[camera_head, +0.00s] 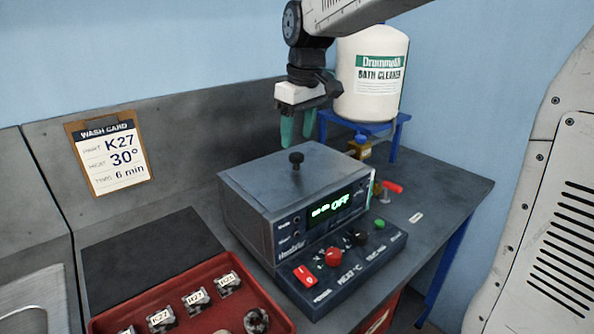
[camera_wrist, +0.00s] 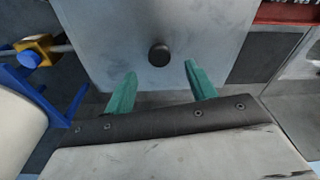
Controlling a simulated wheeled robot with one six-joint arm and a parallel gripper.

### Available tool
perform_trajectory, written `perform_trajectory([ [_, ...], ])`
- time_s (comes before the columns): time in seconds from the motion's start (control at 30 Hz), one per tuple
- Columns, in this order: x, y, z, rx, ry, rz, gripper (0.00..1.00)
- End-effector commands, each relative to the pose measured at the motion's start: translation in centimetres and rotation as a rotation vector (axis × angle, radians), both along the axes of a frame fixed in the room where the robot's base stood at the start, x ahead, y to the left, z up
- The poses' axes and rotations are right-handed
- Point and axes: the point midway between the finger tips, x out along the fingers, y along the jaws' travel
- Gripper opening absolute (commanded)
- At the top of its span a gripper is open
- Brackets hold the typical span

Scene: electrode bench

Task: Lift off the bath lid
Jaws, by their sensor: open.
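The bath (camera_head: 310,215) is a dark grey box on the bench, with a front panel whose green display ends in "OFF". Its flat grey lid (camera_head: 330,166) lies on top and has a small black knob (camera_head: 296,158). In the wrist view the lid (camera_wrist: 115,50) fills the upper middle, and the knob (camera_wrist: 159,54) shows beyond the fingertips. My gripper (camera_head: 297,145) is above the back part of the lid, with two green fingers pointing down. In the wrist view my gripper (camera_wrist: 160,73) is open and empty, its fingers apart on either side of the knob's line.
A red tray (camera_head: 270,300) with several labelled parts stands at front left. A white cleaner jug (camera_head: 372,75) stands on a blue stand (camera_head: 393,138) behind the bath, near a yellow valve (camera_head: 360,147). A wash card (camera_head: 109,156) leans against the backboard. The bench's right end is mostly clear.

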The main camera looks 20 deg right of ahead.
Motion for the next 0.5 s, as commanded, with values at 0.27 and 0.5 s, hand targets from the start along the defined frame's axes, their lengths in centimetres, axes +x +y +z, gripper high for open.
perform_trajectory([
  [0.27,0.2,0.1,-3.7,0.0,0.005,-0.002,0.56],
  [0.5,0.4,0.2,-6.2,0.0,0.002,-0.002,0.56],
])
